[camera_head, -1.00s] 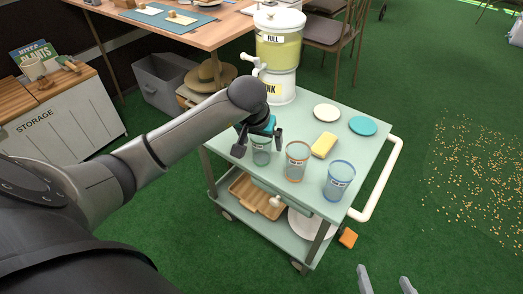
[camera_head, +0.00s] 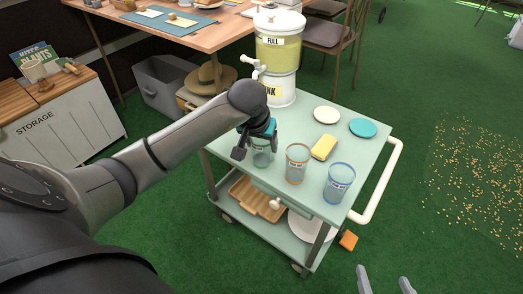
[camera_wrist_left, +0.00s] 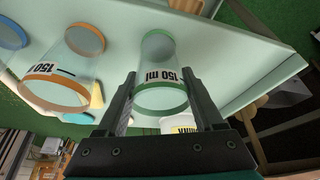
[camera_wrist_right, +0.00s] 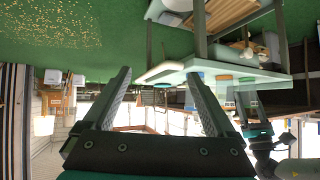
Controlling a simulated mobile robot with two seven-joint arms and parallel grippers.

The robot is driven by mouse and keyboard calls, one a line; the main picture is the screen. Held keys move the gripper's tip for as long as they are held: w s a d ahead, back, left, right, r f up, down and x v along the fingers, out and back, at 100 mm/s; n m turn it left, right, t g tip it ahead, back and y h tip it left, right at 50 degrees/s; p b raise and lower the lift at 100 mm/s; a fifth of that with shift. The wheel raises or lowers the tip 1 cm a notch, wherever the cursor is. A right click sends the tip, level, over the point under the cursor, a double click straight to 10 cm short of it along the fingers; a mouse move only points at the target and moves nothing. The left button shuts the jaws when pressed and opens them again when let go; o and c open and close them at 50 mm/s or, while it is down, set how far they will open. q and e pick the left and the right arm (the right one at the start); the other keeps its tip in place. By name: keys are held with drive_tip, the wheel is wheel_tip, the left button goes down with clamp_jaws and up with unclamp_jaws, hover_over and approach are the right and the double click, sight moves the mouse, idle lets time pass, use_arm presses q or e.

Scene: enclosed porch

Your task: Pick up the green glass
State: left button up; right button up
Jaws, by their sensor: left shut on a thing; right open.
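The green glass (camera_head: 262,158) is a clear cup with a green rim, upright at the left edge of the cart top (camera_head: 318,198). My left gripper (camera_head: 257,146) is shut on it, with one finger on each side. In the left wrist view the green glass (camera_wrist_left: 160,72), marked 150 ml, sits between the fingers of my left gripper (camera_wrist_left: 159,78). It appears to rest on the cart top. My right gripper (camera_head: 384,282) is open and empty, low in front of the cart; it also shows in the right wrist view (camera_wrist_right: 158,75).
An orange-rimmed glass (camera_head: 296,164) and a blue-rimmed glass (camera_head: 338,183) stand to the right on the cart. A drink dispenser (camera_head: 279,55) stands at the back.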

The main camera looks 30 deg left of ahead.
use_arm(q)
drive_tip(key=c, duration=0.4)
drive_tip(key=shift+o, duration=0.2)
drive_tip(key=shift+r, duration=0.25)
